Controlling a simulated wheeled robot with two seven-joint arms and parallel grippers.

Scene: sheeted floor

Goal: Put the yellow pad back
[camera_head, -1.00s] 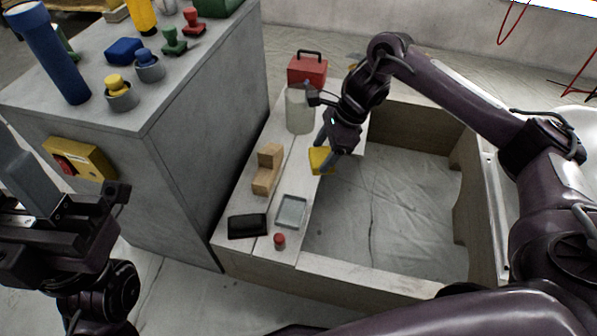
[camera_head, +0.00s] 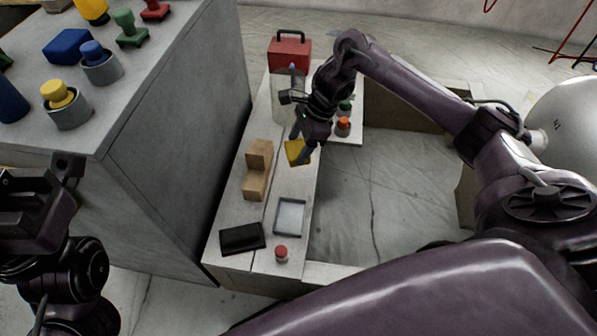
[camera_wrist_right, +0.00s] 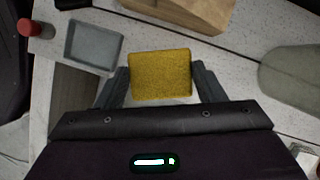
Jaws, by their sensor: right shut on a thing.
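The yellow pad (camera_head: 297,152) is held in my right gripper (camera_head: 303,147), over the white bench top. In the right wrist view the yellow pad (camera_wrist_right: 161,75) sits between the two dark fingers, which close on its sides. A shallow grey tray (camera_head: 277,219) lies on the bench nearer to me than the pad; it also shows in the right wrist view (camera_wrist_right: 72,62), left of the pad. The tray looks empty. My left gripper (camera_head: 40,195) is at the left edge, and its fingertips do not show clearly.
On the bench are a wooden stepped block (camera_head: 256,172), a black flat case (camera_head: 242,238), a red-capped bottle (camera_head: 281,254), a clear cylinder (camera_head: 277,100) and a red toolbox (camera_head: 289,53). Red and green knobs (camera_head: 343,126) stand right of my right gripper. A grey cabinet (camera_head: 190,130) borders the left.

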